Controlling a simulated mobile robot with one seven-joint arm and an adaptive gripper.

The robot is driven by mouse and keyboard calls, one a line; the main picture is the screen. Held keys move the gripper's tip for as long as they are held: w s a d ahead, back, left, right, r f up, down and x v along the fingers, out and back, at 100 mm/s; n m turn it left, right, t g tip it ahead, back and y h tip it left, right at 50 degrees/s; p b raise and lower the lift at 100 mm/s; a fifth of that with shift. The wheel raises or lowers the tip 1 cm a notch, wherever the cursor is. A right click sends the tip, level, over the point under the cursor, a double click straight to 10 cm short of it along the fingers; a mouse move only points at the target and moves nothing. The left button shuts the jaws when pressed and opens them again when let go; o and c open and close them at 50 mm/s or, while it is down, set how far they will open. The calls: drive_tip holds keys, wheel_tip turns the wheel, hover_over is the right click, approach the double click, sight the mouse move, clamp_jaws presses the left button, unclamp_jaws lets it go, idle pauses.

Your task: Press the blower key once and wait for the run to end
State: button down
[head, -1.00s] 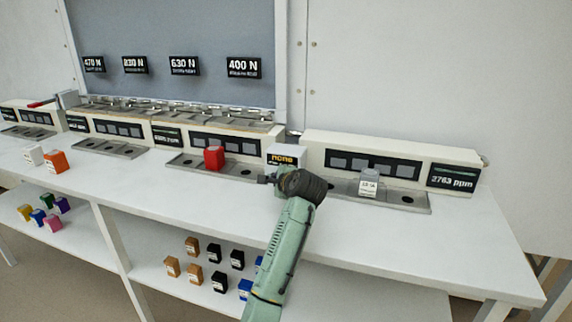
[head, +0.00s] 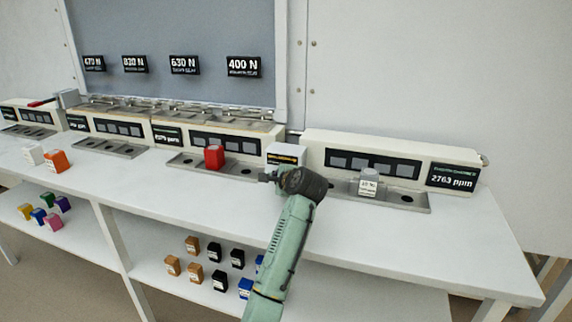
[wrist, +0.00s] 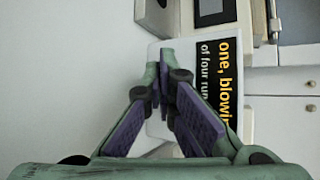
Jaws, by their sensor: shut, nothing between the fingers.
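The blower box (head: 287,155) is a small white block with a dark display, standing between two instrument consoles at the back of the bench. In the wrist view its display (wrist: 222,80) reads "one, blowin…" in yellow, with "of four run…" in white beneath; the ends are cut off. My gripper (head: 266,178) is in front of the box, low on its near side. In the wrist view the gripper (wrist: 168,85) has its fingers together at the tips and overlaps the white face beside the display. The key itself is hidden behind the fingers, and I cannot tell whether they touch it.
A red block (head: 214,157) sits on the tray left of the box. A pale labelled block (head: 369,183) sits on the right tray, before a console whose screen (head: 453,178) reads 2763 ppm. White and orange blocks (head: 55,161) stand at left. The front bench is clear.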

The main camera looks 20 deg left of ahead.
drive_tip(key=shift+s, duration=0.65)
drive_tip(key=shift+s+a+p, duration=0.1)
drive_tip(key=shift+s+p, duration=0.45)
drive_tip(key=shift+s, duration=2.45)
